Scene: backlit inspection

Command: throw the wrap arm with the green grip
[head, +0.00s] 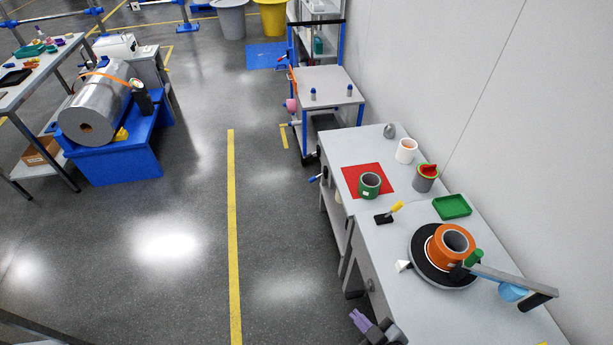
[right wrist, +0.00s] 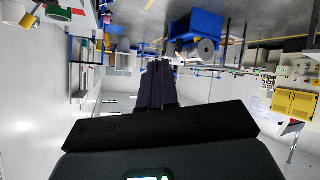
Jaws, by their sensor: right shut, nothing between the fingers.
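The wrap arm (head: 515,278) is a grey bar at the right of the workbench in the head view. Its green grip (head: 474,258) is at the bar's left end, beside an orange roll (head: 453,245) on a black turntable (head: 425,270). My right gripper (head: 362,321) is at the bottom edge, left of and below the bench's front edge, well apart from the grip. Its purple fingers are shut and empty, and show in the right wrist view (right wrist: 157,85). My left gripper is in neither view.
The bench (head: 390,248) also holds a green tray (head: 452,206), a yellow-handled tool (head: 390,213), a green roll (head: 369,185) on a red mat (head: 352,178), and cups at the back. A wall runs along its right. The floor left of it is open.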

